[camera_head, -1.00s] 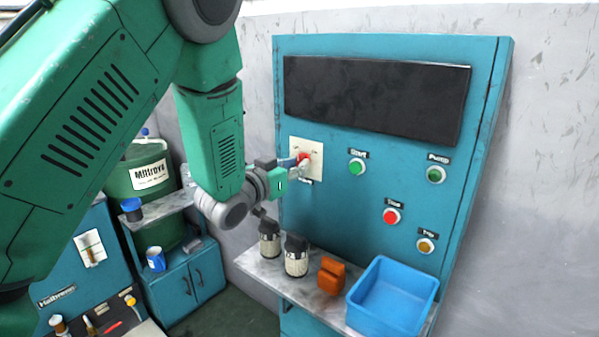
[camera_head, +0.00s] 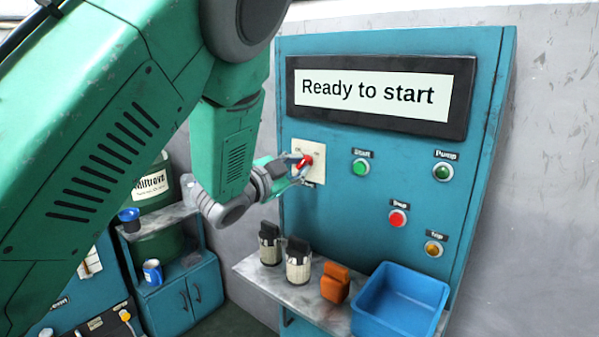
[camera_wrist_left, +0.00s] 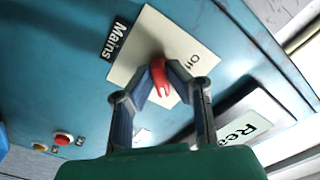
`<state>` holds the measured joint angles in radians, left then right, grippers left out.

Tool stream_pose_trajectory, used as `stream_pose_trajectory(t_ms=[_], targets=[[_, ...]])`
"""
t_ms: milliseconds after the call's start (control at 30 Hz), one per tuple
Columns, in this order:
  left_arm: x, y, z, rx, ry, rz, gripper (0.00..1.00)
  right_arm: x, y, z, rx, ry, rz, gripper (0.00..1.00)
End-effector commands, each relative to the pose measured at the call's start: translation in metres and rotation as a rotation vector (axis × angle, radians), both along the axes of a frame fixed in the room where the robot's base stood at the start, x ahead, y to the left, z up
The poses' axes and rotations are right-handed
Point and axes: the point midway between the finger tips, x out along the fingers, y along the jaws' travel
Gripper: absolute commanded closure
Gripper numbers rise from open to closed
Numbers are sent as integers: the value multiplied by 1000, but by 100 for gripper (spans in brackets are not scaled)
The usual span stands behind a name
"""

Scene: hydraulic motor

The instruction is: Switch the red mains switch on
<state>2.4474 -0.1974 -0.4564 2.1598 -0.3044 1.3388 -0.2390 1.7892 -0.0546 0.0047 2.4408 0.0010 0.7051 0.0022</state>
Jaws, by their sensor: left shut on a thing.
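The red mains switch (camera_head: 306,162) sits on a cream plate (camera_head: 317,150) at the left of the teal control panel. In the left wrist view the red switch knob (camera_wrist_left: 160,78) is between the fingertips, on the plate (camera_wrist_left: 195,60) marked "Off", next to a "Mains" label. My left gripper (camera_head: 301,169) is shut on the switch; it also shows in the left wrist view (camera_wrist_left: 161,85). The fingers hide part of the knob and plate. The panel's screen (camera_head: 375,93) is lit and reads "Ready to start". My right gripper is not in view.
The panel also has green buttons (camera_head: 361,167), a red button (camera_head: 397,217) and an orange one (camera_head: 433,249). On the shelf below stand two dark-topped containers (camera_head: 298,262), an orange object (camera_head: 335,284) and a blue bin (camera_head: 400,302). A teal cabinet (camera_head: 190,298) is at left.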

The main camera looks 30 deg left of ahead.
Motion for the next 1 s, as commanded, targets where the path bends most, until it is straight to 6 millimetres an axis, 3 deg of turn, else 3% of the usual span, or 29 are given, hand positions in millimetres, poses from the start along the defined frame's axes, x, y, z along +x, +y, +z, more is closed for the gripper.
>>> stream_pose_trajectory(t_ms=[600,633,667,1000], targets=[[1,0,5,40,-15,-3,100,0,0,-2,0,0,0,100],[1,-1,5,40,-14,-2,77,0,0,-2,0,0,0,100],[1,0,5,39,-14,-2,68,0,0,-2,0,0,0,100],[0,0,0,37,-4,-1,68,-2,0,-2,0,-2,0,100]])
